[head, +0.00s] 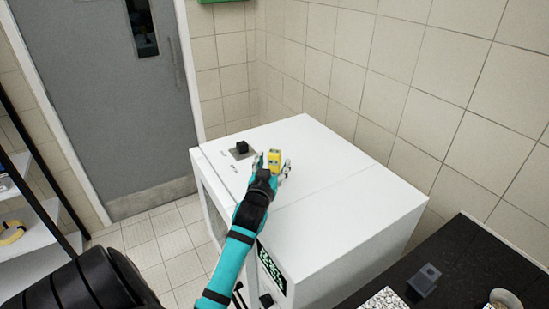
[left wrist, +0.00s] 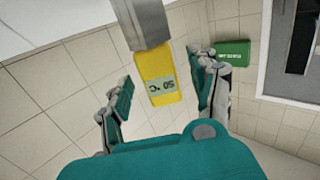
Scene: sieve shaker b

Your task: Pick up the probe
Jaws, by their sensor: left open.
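The probe (head: 274,155) shows as a small yellow block on top of the white cabinet (head: 335,165) in the head view. In the left wrist view, the yellow part (left wrist: 160,78) bears a label reading 50 °C, upside down, and adjoins a grey block (left wrist: 143,22) at the top edge. My left gripper (head: 272,164) is over the cabinet top with its fingers spread to either side of the yellow part. In the left wrist view the open fingers (left wrist: 163,77) show gaps on both sides of it. My right gripper is not in view.
A black knob (head: 242,147) stands on the cabinet top, left of the gripper. A tiled wall rises behind the cabinet. A dark counter (head: 465,255) with a small grey box (head: 425,278) is at lower right. A grey door (head: 100,100) and shelves (head: 30,235) are at left.

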